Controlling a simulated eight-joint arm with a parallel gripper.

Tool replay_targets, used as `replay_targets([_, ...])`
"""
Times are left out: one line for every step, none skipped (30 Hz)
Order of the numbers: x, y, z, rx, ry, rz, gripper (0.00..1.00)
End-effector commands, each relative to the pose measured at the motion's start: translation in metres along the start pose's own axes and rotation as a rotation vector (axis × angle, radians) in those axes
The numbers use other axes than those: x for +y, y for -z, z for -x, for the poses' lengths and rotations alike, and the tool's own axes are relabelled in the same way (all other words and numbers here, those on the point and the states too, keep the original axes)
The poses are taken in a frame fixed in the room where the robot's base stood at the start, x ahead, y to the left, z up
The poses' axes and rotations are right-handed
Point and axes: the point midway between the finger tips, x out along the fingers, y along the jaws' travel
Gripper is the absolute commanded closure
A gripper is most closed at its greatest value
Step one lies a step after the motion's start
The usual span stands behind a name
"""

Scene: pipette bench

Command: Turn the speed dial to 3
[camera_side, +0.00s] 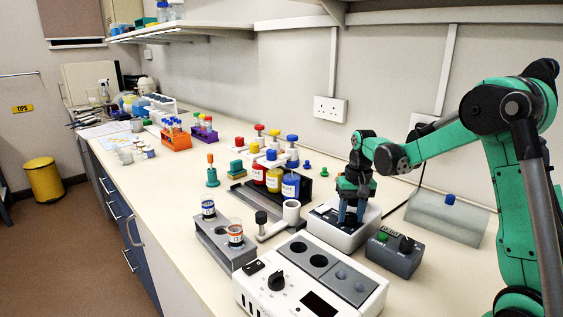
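My gripper (350,217) points down over a white box-shaped device (331,235) with a dark top panel, right of centre. Its two blue fingers look a little apart, with their tips low at the panel. I cannot see whether a knob is between them. A black knob (276,280) with marks around it is on the white console (257,296) in front. Another black knob (407,244) is on a dark grey box (396,260) to the right of the gripper. I cannot read a speed label or the number 3 on any of them.
A grey block (222,246) with two small jars stands left of the console. A rack (295,198) with red, yellow and blue bottles is behind, left of the gripper. A translucent grey slanted piece (444,222) lies at the right. The bench's front left strip is clear.

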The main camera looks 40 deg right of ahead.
Motion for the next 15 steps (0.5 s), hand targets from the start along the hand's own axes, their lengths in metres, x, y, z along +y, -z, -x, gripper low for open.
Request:
replay_targets([0.0001, 0.0000, 0.0001, 0.000, 0.000, 0.000, 1.00])
replay_targets([0.0001, 0.0000, 0.0001, 0.000, 0.000, 0.000, 1.00])
replay_targets([0.0001, 0.0000, 0.0002, 0.000, 0.000, 0.000, 1.00])
replay_targets([0.0001, 0.0000, 0.0002, 0.000, 0.000, 0.001, 1.00])
replay_targets([0.0001, 0.0000, 0.0002, 0.000, 0.000, 0.003, 1.00])
replay_targets([0.0001, 0.0000, 0.0002, 0.000, 0.000, 0.006, 1.00])
replay_targets([0.0001, 0.0000, 0.0002, 0.000, 0.000, 0.010, 1.00])
replay_targets([0.0001, 0.0000, 0.0002, -0.001, 0.000, 0.015, 1.00])
replay_targets([0.0001, 0.0000, 0.0003, -0.001, 0.000, 0.023, 1.00])
replay_targets([0.0001, 0.0001, 0.0003, -0.002, 0.000, 0.031, 1.00])
replay_targets([0.0001, 0.0001, 0.0003, -0.002, 0.000, 0.042, 1.00])
replay_targets([0.0001, 0.0001, 0.0003, -0.003, 0.000, 0.057, 1.00])
replay_targets([0.0002, 0.0001, 0.0003, -0.004, 0.000, 0.072, 1.00])
replay_targets([0.0002, 0.0001, 0.0004, -0.005, 0.000, 0.087, 1.00])
replay_targets([0.0002, 0.0002, 0.0004, -0.006, 0.000, 0.112, 1.00])
